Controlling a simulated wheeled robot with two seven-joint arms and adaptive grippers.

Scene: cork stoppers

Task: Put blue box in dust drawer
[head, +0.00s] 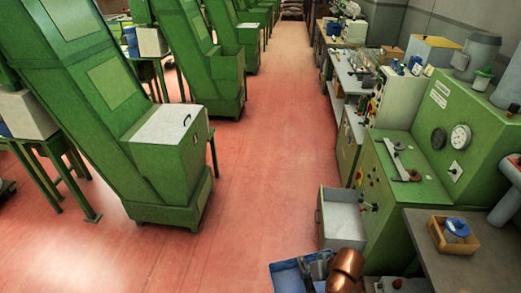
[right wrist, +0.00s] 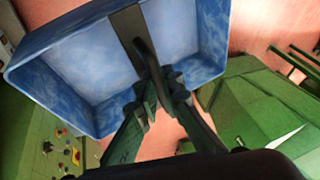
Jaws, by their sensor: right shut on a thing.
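The blue box (head: 287,278) is at the bottom of the head view, partly cut off by the frame edge. It fills the top of the right wrist view (right wrist: 85,85), tilted, with a dark strip (right wrist: 128,35) across it. My right gripper (right wrist: 155,82) is shut on the box at this strip; in the head view the gripper (head: 318,267) is partly hidden by my copper-coloured arm. An open grey drawer (head: 343,218), which looks like the dust drawer, sticks out of the green machine just beyond the box. The box is apart from it. My left gripper is not in view.
The green machine (head: 388,190) with gauges stands right of the drawer. A grey table (head: 485,270) with a small wooden tray (head: 465,244) is at the lower right. Green machines (head: 165,170) line the left. The red floor (head: 265,150) between is clear.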

